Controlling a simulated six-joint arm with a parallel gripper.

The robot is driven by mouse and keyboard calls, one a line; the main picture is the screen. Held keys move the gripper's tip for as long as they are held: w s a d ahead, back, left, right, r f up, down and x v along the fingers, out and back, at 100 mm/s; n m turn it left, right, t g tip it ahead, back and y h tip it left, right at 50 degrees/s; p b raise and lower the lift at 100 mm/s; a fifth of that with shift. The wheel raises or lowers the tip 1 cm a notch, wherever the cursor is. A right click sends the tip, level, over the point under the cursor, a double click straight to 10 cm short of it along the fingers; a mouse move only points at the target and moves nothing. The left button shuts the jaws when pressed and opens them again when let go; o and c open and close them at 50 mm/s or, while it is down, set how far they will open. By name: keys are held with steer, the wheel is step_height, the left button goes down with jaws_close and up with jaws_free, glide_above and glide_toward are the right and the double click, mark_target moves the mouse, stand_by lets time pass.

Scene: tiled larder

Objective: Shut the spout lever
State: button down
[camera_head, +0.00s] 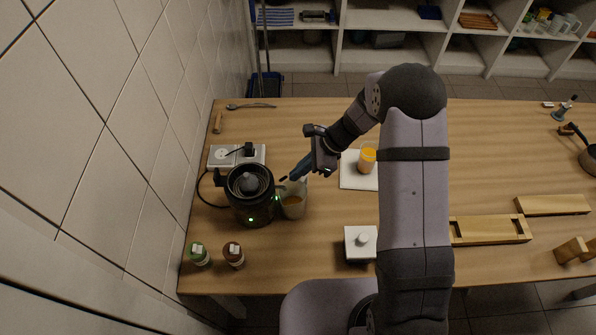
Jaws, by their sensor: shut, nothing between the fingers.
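A black electric juicer (250,193) with a grey cone on top stands at the left of the wooden table. Green lights glow on its front and side. A pale cup (293,201) with orange liquid stands against its right side, where the spout is. The spout lever itself cannot be made out clearly; small dark and pale parts show near the cup's rim. My gripper (289,179) is shut and empty, pointing down-left with its fingertips just above and beside the cup's rim, close to the juicer's right side. Whether it touches anything cannot be told.
A glass of orange juice (366,160) stands on a white board (350,179), right of my gripper. A white lidded box (360,243) sits near the front. Two small jars (233,255) stand front left. A power strip (237,156) lies behind the juicer; a tiled wall is left.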

steer(key=shift+r, duration=0.15)
steer(key=a+r+p+v, duration=0.1)
steer(key=p+v, duration=0.7)
steer(key=v, duration=0.1)
steer(key=shift+a+r, duration=0.15)
steer(key=shift+r, duration=0.15)
stand_by(0.6)
